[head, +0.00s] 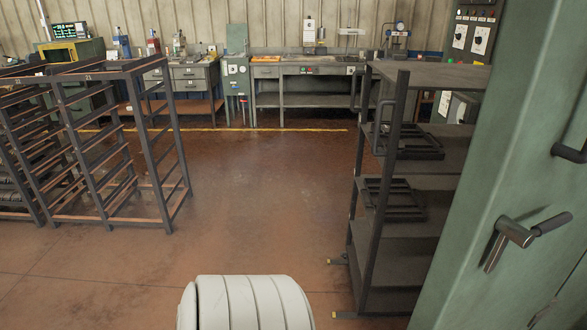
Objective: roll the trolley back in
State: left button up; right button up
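A dark metal shelf trolley (405,252) stands upright at the right, with several flat shelves and corner posts. Dark slotted frames (396,200) lie on its middle shelves. An upright handle bar (398,115) is on its near left side. Low parts with yellow marks (338,261) stick out at its foot on the floor; I cannot tell if they are casters. A large green door or cabinet panel (500,150) with a lever handle (515,232) stands to its right and hides part of it. Neither of my grippers is in view.
Open dark racks (160,150) stand at the left. Workbenches (310,75) with machines line the back wall, behind a yellow floor line (240,129). The brown floor (265,190) between racks and trolley is clear. A white rounded part of mine shows at bottom centre.

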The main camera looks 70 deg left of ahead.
aim_at(390, 263)
jog(key=u, duration=1.75)
jog(key=i+j+u, duration=0.15)
jog(key=i+j+z, duration=0.2)
jog(key=i+j, duration=0.25)
jog(key=i, duration=0.2)
jog(key=i+j+z, duration=0.15)
jog(key=i+j, duration=0.35)
jog(key=i, duration=0.1)
